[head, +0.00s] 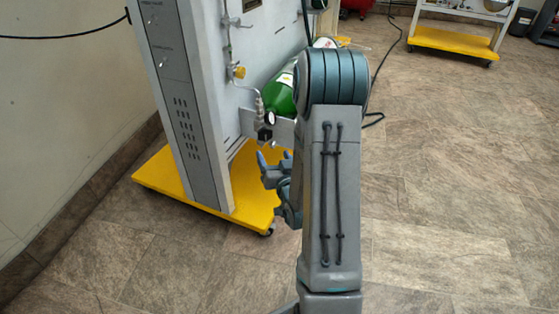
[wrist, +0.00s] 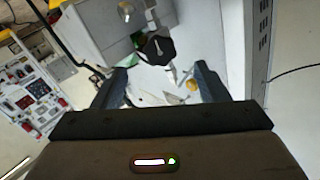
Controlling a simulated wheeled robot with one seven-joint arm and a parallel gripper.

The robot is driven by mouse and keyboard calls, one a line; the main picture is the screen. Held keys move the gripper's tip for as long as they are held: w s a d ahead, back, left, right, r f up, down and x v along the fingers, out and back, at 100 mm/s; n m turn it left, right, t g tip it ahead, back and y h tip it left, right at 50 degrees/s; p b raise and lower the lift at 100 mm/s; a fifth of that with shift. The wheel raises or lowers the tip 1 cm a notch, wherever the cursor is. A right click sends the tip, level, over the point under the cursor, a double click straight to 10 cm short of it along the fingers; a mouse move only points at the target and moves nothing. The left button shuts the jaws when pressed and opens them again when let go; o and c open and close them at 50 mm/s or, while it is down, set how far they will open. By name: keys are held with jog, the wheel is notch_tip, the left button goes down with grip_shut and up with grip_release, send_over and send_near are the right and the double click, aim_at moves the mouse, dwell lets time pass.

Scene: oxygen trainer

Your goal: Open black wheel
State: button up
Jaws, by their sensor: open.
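The black wheel (wrist: 159,48) is a dark, many-sided knob in the wrist view, on a fitting beside a light grey bracket. In the head view a small black knob (head: 265,135), apparently the same wheel, sits below a round gauge, left of the green cylinder (head: 281,93). My gripper (wrist: 164,78) is open and empty, with one finger to each side in the wrist view. The wheel lies past the fingertips, near the middle of the gap, and looks apart from them. In the head view my gripper (head: 268,165) is just below the wheel, partly hidden by my arm.
The grey trainer cabinet (head: 187,100) stands on a yellow wheeled base (head: 160,176). Thin pipes and a yellow fitting (head: 239,72) run up its panel. A black hose lies on the floor behind my arm. The tiled floor at right is clear.

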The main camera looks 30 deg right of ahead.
jog(key=shift+s+a+r+p, duration=0.15)
jog(key=shift+s+p, duration=0.9)
jog(key=shift+p, duration=1.3)
jog(key=shift+s+a+f+p, duration=0.15)
jog(key=shift+s+p, duration=0.9)
jog(key=shift+p, duration=1.3)
jog(key=shift+a, duration=0.1)
jog(key=w+a+r+n+g+y+p, duration=0.1)
jog(key=a+r+n+g+p, duration=0.2)
jog(key=r+p, duration=0.7)
jog(key=w+a+r+n+g+y+p, duration=0.1)
jog(key=a+r+g+p, duration=0.3)
jog(key=r, duration=1)
jog(key=s+a+r+g+p, duration=0.4)
jog(key=s+r+p, duration=0.3)
jog(key=s+r, duration=0.3)
jog(key=s+a+r+g+y+p, duration=0.1)
jog(key=s+a+r+g+p, duration=0.3)
jog(key=s+r+p, duration=0.3)
jog(key=s+r, duration=0.3)
jog(key=r, duration=0.4)
jog(key=shift+s+r+n, duration=0.3)
jog(key=shift+s, duration=0.05)
